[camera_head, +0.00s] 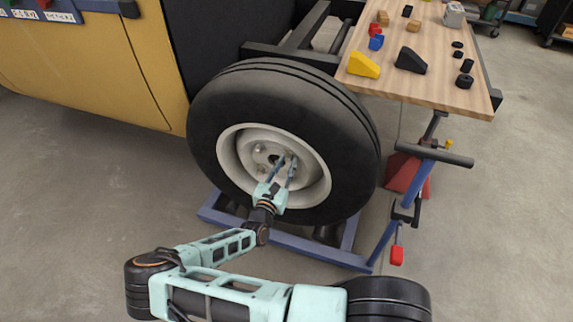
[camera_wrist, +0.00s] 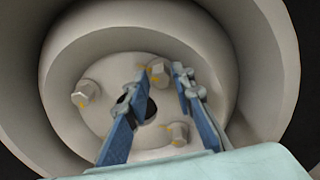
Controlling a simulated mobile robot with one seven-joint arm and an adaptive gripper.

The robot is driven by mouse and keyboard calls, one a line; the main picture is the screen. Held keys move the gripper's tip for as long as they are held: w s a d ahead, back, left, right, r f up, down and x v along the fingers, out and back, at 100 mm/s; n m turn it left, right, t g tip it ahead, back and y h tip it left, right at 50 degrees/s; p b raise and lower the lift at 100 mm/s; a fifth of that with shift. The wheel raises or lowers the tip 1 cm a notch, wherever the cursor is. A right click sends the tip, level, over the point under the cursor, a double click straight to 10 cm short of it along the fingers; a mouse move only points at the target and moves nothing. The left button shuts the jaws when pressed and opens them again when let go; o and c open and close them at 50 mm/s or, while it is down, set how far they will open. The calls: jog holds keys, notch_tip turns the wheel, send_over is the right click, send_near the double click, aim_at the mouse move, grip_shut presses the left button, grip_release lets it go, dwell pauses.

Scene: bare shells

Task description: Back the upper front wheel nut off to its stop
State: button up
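The wheel (camera_head: 225,100) has a black tyre and a pale rim (camera_head: 232,155), and faces me upright. In the wrist view, several hex nuts with yellow marks ring the dark centre hole (camera_wrist: 149,108). The upper nut (camera_wrist: 158,73) shows between my fingertips, with another nut (camera_wrist: 84,93) at left and one (camera_wrist: 178,133) low at right. My gripper (camera_head: 288,157) reaches into the rim with its blue fingers apart; it also shows in the wrist view (camera_wrist: 160,78). A gap shows on each side of the upper nut. I cannot tell the fingertips' depth relative to it.
The deep rim wall (camera_wrist: 65,50) surrounds my fingers. A yellow body panel (camera_head: 110,70) stands at left. A wooden bench top (camera_head: 440,65) with blocks and black rings is at upper right. A blue frame (camera_head: 300,246) lies under the wheel. Floor at right is open.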

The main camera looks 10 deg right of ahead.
grip_shut()
jog(key=shift+r+n, duration=0.1)
jog(key=shift+n, duration=0.2)
jog(key=n+p, duration=0.2)
jog(key=n, duration=0.2)
jog(key=shift+n, duration=0.3)
jog(key=n, duration=1.2)
jog(key=shift+f+n+b, duration=0.25)
jog(key=shift+n+b, duration=0.1)
jog(key=shift+n, duration=0.05)
jog(key=n+b, duration=0.1)
jog(key=n, duration=0.5)
jog(key=shift+n, duration=0.4)
